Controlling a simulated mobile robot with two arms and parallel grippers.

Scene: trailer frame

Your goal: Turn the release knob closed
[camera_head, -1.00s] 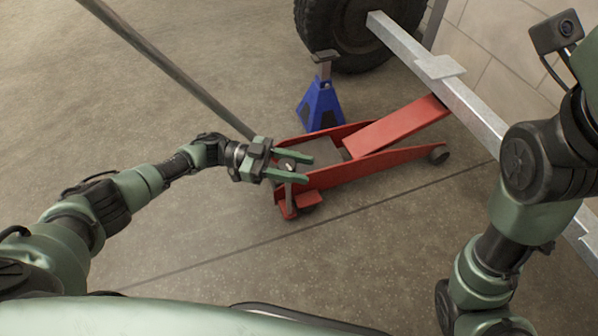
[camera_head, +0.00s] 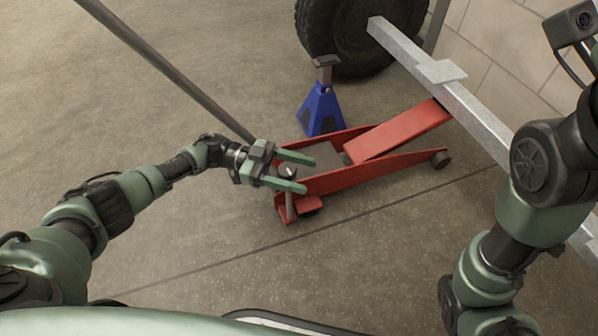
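The red floor jack (camera_head: 340,182) stands on the floor near the middle of the head view, its lifting arm (camera_head: 402,130) raised toward a metal beam. A small dark release knob (camera_head: 288,173) with a light mark shows at the jack's handle end. My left gripper (camera_head: 304,174) is open, its two green fingers apart on either side of the knob. I cannot tell whether a finger touches it. The gripper hides part of the jack's near end. My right arm comes in at the right, but its gripper is out of view.
The jack's long handle (camera_head: 170,70) slants up to the left behind my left arm. A blue jack stand (camera_head: 322,108) stands just behind the jack. A grey trailer beam (camera_head: 455,90) and a tire (camera_head: 350,35) are at upper right. The floor in front is clear.

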